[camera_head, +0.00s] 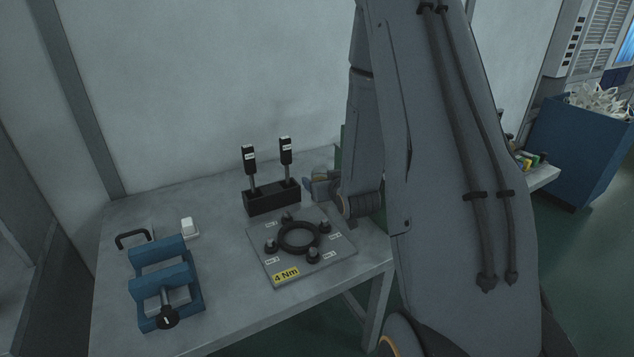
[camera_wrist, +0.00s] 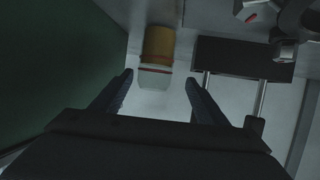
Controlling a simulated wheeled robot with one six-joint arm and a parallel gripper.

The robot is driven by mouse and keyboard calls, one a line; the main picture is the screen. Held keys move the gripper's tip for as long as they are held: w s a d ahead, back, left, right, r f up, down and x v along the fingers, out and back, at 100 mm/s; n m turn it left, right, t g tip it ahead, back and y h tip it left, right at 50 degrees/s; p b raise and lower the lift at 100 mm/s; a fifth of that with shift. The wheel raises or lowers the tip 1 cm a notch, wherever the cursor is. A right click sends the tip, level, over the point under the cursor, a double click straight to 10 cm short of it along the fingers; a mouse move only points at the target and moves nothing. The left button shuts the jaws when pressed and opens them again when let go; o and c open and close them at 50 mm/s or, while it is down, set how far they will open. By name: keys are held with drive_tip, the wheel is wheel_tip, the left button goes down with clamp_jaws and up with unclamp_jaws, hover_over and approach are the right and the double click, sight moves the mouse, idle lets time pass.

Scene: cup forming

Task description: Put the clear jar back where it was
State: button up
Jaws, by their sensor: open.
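A small jar-like container (camera_wrist: 157,48) shows in the wrist view, with an amber band, a thin red line and a pale, clear-looking end. It lies just beyond and between the fingertips of my gripper (camera_wrist: 158,80). The two dark fingers are spread apart, with a visible gap to the container, and hold nothing. In the head view my arm hides most of the gripper, and I cannot make out the jar clearly there.
A black holder (camera_head: 272,202) with two upright screwdrivers stands close to the gripper. In front of it lies a plate (camera_head: 319,267) with a black ring and knobs. A blue vise (camera_head: 165,281) and a small white block (camera_head: 190,228) are at the left.

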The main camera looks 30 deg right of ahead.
drive_tip(key=x, duration=0.2)
drive_tip(key=shift+w+d, duration=0.15)
drive_tip(key=shift+w, duration=0.2)
drive_tip(key=shift+w+d+f+p, duration=0.25)
drive_tip(key=shift+w+d+p, duration=0.1)
drive_tip(key=shift+w+p, duration=0.15)
drive_tip(key=shift+p+x, duration=0.7)
drive_tip(key=shift+x, duration=1.6)
drive_tip(key=shift+f, duration=0.1)
drive_tip(key=shift+c, duration=0.3)
drive_tip(key=c, duration=1.3)
